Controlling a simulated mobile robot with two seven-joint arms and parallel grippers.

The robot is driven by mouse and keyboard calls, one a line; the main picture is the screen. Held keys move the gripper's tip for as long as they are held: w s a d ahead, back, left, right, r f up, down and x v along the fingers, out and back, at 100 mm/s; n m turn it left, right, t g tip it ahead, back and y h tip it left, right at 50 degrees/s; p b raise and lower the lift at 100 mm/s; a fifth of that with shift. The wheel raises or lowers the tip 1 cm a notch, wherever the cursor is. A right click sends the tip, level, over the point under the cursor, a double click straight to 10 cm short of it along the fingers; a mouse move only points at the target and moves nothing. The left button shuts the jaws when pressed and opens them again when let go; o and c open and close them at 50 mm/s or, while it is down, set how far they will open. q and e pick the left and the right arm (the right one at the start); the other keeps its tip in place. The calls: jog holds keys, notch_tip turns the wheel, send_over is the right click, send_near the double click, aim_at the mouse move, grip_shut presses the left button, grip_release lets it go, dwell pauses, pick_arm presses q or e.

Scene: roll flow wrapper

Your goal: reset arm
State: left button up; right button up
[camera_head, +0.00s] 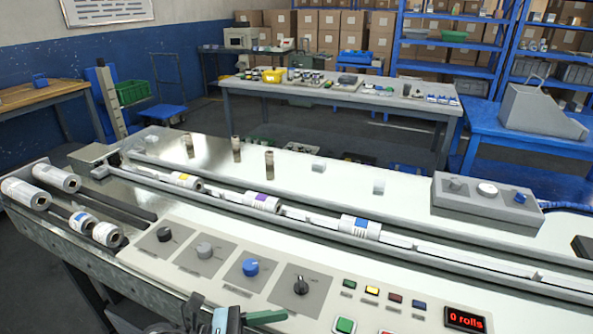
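At the bottom edge, left of centre, a few dark green-grey parts (230,318) of what looks like my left gripper show in front of the machine's control panel. They are mostly cut off by the frame, so whether the fingers are apart or together is unclear. No held object shows there. My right gripper is not in view. The flow wrapper (215,236) stretches across the view. Rolls with yellow (186,181), purple (262,202) and blue (360,229) labels lie spaced along its channel. Several white rolls (57,178) lie at its left end.
The panel has knobs (251,267), small buttons and a red display (465,319) reading "0 rolls". A grey control box (487,202) stands on the right. Upright brown cylinders (236,149) stand behind the channel. Tables and shelves with boxes are in the background.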

pick_arm(q)
jog(key=s+a+f+n+t+y+p, duration=0.1)
jog(key=s+a+f+n+t+y, duration=0.2)
jog(key=n, duration=0.8)
jog(key=s+a+f+n+t+y+p, duration=0.15)
jog(key=a+n+t+y, duration=0.35)
jog(key=n, duration=0.6)
jog(key=s+a+f+n+t+y+p, duration=0.1)
jog(key=f+n+t+y, duration=0.3)
jog(key=n, duration=0.7)
jog(key=s+a+f+n+g+y+p, duration=0.1)
jog(key=s+a+f+n+g+y, duration=0.1)
jog(key=s+f+n, duration=0.3)
jog(key=s+a+f+n+g+y+p, duration=0.1)
jog(key=s+a+f+n+g+y, duration=0.2)
jog(key=s+n, duration=0.7)
jog(key=s+a+f, duration=0.2)
jog(key=s+f, duration=0.1)
jog(key=s, duration=0.1)
jog(key=shift+s+a+n+g, duration=0.15)
jog(key=shift+s+n+g, duration=0.15)
jog(key=shift+g, duration=0.1)
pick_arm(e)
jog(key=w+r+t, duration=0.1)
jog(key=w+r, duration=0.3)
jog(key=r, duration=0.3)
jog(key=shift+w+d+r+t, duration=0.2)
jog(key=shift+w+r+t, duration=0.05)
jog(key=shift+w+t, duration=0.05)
